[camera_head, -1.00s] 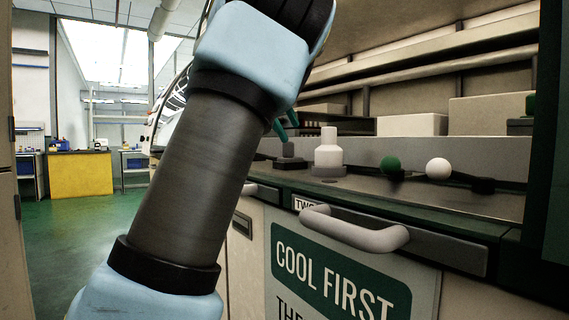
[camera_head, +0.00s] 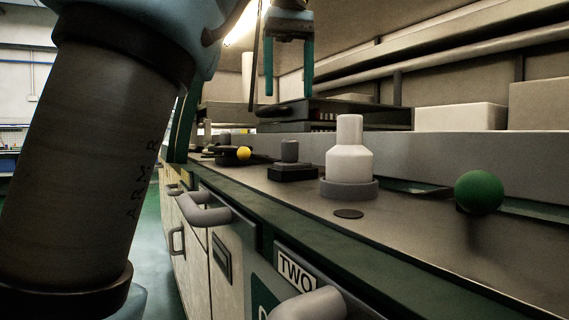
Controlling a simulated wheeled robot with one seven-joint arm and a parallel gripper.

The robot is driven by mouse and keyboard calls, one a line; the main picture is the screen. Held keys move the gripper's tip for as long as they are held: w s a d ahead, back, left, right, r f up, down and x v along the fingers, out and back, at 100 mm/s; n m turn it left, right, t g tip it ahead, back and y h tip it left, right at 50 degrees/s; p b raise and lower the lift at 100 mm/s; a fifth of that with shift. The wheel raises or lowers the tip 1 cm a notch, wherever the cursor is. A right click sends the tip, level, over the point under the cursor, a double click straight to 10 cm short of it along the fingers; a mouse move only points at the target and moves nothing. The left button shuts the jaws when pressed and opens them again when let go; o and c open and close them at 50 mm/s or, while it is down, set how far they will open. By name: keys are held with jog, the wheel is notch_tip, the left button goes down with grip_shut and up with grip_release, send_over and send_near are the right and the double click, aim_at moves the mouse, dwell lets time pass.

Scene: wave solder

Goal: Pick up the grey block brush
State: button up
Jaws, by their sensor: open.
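The grey block brush looks to be the dark rectangular block with an upright grey knob (camera_head: 290,152), standing on the bench top left of the white bottle. My gripper (camera_head: 288,92) hangs above it in the picture, its two teal fingers pointing down, apart and empty. A clear gap shows between the fingertips and the knob. How far the gripper is from the brush in depth I cannot tell.
A white bottle (camera_head: 349,160) on a grey round base stands right of the brush. A green ball (camera_head: 479,192) is farther right, a yellow ball (camera_head: 243,153) to the left. A dark flat disc (camera_head: 348,213) lies in front. White boxes (camera_head: 461,118) stand behind.

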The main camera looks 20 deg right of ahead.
jog(key=b, duration=0.5)
send_over(289, 140)
jog(key=w, duration=0.2)
jog(key=f, duration=0.4)
jog(key=shift+s+d+f, duration=0.2)
jog(key=shift+d+f, duration=0.05)
jog(key=shift+f, duration=0.1)
notch_tip(289, 140, down, 6)
jog(key=b, duration=0.5)
jog(key=shift+s+d+b, duration=0.1)
jog(key=shift+b, duration=0.3)
grip_shut()
